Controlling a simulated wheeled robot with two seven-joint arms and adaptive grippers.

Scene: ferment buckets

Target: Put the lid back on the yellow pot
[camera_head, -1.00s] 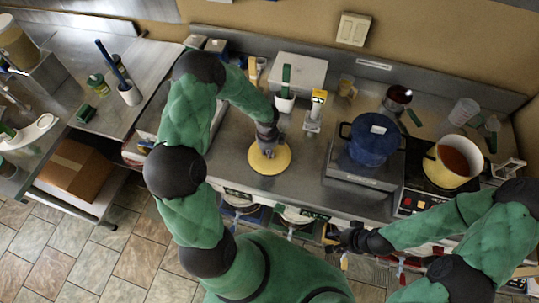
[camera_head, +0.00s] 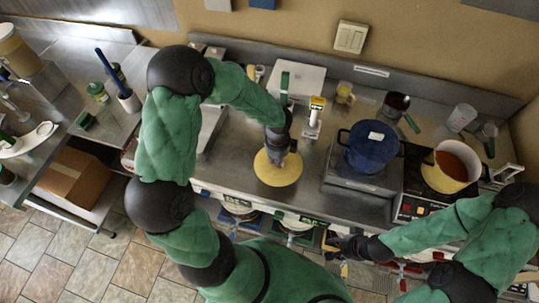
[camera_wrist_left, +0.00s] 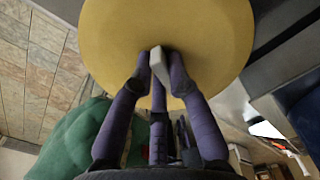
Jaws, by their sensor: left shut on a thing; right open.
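The round yellow lid (camera_head: 278,174) is over the steel counter in front of me. My left gripper (camera_head: 279,152) is above it and shut on its handle; the left wrist view shows my left fingers (camera_wrist_left: 160,75) around the pale knob (camera_wrist_left: 160,62) of the lid (camera_wrist_left: 200,25). The yellow pot (camera_head: 448,167) stands uncovered on the burner at the right, with orange-brown liquid inside. My right gripper (camera_head: 345,245) is open and empty by the counter's front edge, left of and nearer than the pot.
A blue pot (camera_head: 369,147) stands on a steel unit between the lid and the yellow pot. A yellow-topped bottle (camera_head: 316,112) and a saucepan (camera_head: 396,103) are behind. Cups (camera_head: 462,114) stand at the back right.

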